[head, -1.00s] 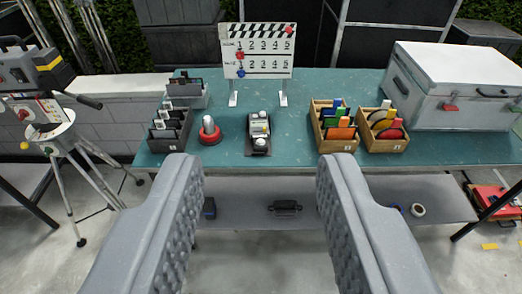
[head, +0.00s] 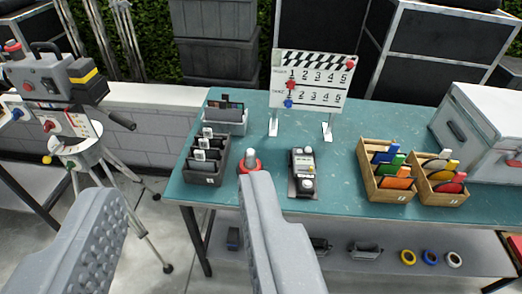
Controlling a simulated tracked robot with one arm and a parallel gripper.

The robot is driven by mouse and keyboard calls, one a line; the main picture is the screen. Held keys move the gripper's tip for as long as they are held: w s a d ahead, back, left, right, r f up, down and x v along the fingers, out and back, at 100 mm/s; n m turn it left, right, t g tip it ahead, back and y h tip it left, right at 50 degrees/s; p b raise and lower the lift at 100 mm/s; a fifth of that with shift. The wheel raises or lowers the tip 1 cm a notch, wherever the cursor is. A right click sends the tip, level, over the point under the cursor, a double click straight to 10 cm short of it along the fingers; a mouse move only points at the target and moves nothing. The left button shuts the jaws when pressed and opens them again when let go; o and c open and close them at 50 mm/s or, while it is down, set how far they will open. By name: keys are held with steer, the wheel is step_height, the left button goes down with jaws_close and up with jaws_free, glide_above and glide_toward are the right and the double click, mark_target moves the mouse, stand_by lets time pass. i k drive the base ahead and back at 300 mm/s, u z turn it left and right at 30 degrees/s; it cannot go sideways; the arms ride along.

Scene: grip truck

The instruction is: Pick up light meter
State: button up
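What looks like the light meter (head: 302,172) is a small dark device with a pale display and white knobs. It lies on a dark base on the teal table (head: 340,208), left of the wooden boxes. My gripper (head: 180,198) is open and empty in front of the table's left part. Its right finger reaches up in the picture to the table edge, left of the light meter. Its left finger is over the floor beside the tripod. The light meter is fully in view and apart from both fingers.
A red-based white knob (head: 249,161) stands left of the meter, partly hidden by my right finger. Around it are a dark rack (head: 206,160), wooden boxes (head: 385,180) and a clapperboard (head: 311,80). A tripod device (head: 75,140) stands left. Tape rolls (head: 428,257) lie on the lower shelf.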

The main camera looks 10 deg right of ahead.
mark_target(302, 162)
steer(key=u, duration=0.05)
steer(key=i, duration=1.65)
steer(key=z, duration=0.6)
